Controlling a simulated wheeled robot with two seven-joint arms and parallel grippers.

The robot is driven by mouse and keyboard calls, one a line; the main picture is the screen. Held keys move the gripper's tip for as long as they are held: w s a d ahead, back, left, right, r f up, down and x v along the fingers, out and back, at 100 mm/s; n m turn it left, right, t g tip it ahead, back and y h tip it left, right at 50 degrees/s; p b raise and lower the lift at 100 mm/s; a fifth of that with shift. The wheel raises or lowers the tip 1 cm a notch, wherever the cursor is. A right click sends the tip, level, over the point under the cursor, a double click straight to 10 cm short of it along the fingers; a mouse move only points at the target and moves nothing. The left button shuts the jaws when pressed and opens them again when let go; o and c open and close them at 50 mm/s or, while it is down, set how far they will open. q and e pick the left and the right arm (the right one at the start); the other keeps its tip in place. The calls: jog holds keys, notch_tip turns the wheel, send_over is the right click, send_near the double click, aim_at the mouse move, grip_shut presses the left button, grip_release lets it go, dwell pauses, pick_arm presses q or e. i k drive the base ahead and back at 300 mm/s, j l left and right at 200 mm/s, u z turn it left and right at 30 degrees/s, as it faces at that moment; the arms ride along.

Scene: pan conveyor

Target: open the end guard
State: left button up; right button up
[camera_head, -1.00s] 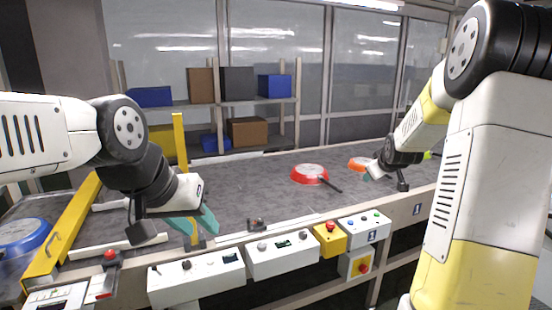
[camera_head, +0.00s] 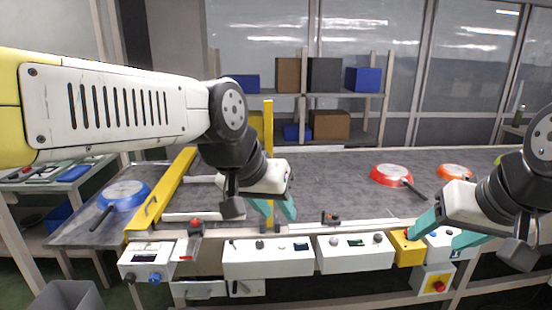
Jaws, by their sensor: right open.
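The yellow end guard (camera_head: 171,183) runs across the left end of the grey conveyor (camera_head: 330,175). A handle (camera_head: 151,207) shows on its near left part. The guard lies low across the belt, and a yellow upright post (camera_head: 268,125) stands to its right. My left gripper (camera_head: 277,209) hangs right of the guard, near the post's foot and above the front rail. Its teal fingers look apart with nothing between them, and it is clear of the handle. My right gripper (camera_head: 445,229) is open and empty at the right, in front of the conveyor's control boxes.
A blue pan (camera_head: 124,193) lies left of the guard. A red pan (camera_head: 390,173) and an orange pan (camera_head: 455,171) lie on the belt at right. White control boxes (camera_head: 268,256) and a yellow button box (camera_head: 407,247) line the front. A grey bin (camera_head: 68,296) stands lower left.

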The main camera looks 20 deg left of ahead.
aim_at(154, 208)
jog(key=u, duration=1.45)
jog(key=i+j+z, duration=0.15)
jog(key=i+j, duration=0.85)
